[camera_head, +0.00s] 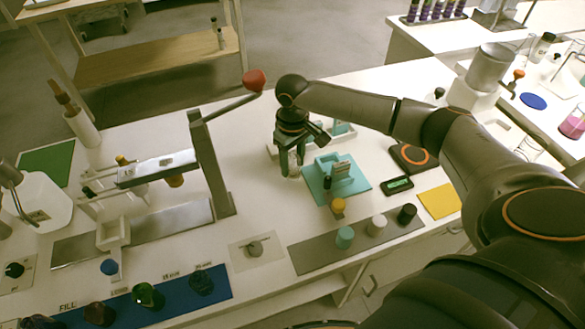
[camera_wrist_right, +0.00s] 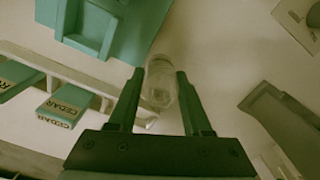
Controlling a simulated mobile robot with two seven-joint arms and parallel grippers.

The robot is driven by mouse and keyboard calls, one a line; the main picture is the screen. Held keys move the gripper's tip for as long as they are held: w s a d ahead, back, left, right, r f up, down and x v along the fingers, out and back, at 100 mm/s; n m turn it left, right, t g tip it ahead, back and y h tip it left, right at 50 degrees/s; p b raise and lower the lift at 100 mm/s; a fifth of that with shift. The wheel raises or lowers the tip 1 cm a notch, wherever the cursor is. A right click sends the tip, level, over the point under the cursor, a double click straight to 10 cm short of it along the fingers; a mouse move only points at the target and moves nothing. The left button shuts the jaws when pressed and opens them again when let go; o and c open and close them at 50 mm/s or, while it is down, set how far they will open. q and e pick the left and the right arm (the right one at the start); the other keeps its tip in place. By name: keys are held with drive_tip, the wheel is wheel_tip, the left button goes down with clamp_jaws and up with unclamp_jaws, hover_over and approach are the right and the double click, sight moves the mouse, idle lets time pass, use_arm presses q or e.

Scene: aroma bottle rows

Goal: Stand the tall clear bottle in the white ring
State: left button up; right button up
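A small clear bottle (camera_head: 292,165) is between the fingers of my right gripper (camera_head: 291,157), over the white bench top left of the teal stand. In the right wrist view the clear bottle (camera_wrist_right: 160,84) fills the gap between the two green fingertips (camera_wrist_right: 160,77), which press close on both its sides. My right gripper looks shut on it. Whether its base touches the bench is hard to tell. I cannot make out a white ring in either view. My left gripper is not in view.
The teal stand (camera_head: 361,185) is just right of the gripper. A metal press post (camera_head: 212,165) with a red-knobbed lever (camera_head: 254,80) rises to the left. A grey strip (camera_head: 318,256) with several small caps lies in front. CEDAR-labelled teal blocks (camera_wrist_right: 63,103) show in the wrist view.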

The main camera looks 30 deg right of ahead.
clamp_jaws()
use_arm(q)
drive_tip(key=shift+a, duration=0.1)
use_arm(e)
drive_tip(key=shift+r, duration=0.15)
